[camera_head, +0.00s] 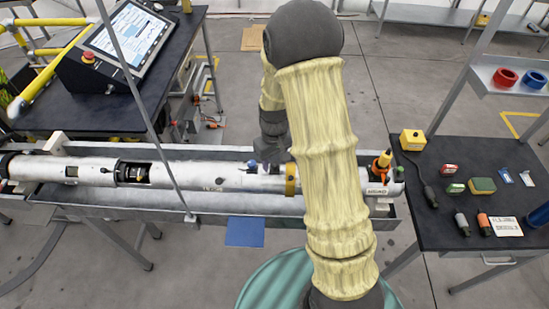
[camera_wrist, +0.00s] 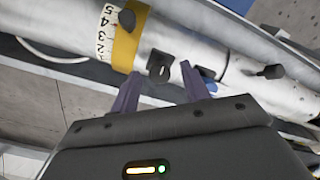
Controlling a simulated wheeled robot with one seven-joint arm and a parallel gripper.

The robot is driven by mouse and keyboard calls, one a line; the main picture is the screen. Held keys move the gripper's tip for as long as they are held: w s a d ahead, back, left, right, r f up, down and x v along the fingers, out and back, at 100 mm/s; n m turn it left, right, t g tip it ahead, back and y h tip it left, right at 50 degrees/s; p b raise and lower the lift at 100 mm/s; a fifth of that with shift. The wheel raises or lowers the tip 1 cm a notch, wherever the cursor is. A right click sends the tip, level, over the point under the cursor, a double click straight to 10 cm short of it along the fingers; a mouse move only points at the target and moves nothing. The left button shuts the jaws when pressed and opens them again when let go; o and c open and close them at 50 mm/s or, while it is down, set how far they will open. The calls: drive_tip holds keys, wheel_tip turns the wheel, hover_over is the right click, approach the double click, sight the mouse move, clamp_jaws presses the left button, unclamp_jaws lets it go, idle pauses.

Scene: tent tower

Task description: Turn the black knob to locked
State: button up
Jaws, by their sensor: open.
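A long white tube (camera_head: 205,175) lies level in a grey trough. In the wrist view, a black knob (camera_wrist: 160,66) with a raised grip stands on the tube beside a yellow band (camera_wrist: 128,42). My gripper (camera_wrist: 161,71) is open, with its two purple fingers apart and the knob showing between their tips. I cannot tell whether the fingers touch it. Another black knob or lever (camera_wrist: 270,72) sticks out farther right, and a black round part (camera_wrist: 127,18) sits by the band. In the head view my gripper (camera_head: 260,166) is over the tube, left of the yellow band (camera_head: 291,180). No locked marking is readable.
A console with a screen (camera_head: 130,35) stands on the dark bench at the back left. A dark table (camera_head: 440,225) at the right holds several small tools and a yellow box (camera_head: 412,140). A thin grey post (camera_head: 145,100) crosses before the tube.

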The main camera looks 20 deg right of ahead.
drive_tip(key=shift+c, duration=0.3)
drive_tip(key=c, duration=0.9)
drive_tip(key=shift+c, duration=0.2)
drive_tip(key=shift+m, duration=0.3)
drive_tip(key=m, duration=0.8)
drive_tip(key=shift+r+m+p, duration=0.1)
drive_tip(key=shift+m+p, duration=0.2)
drive_tip(key=shift+p, duration=0.1)
drive_tip(key=m+p, duration=0.1)
drive_tip(key=m, duration=0.3)
drive_tip(key=shift+m, duration=0.3)
drive_tip(key=shift+w+m+p, duration=0.1)
drive_tip(key=shift+m+p, duration=0.9)
drive_tip(key=shift+m, duration=1.2)
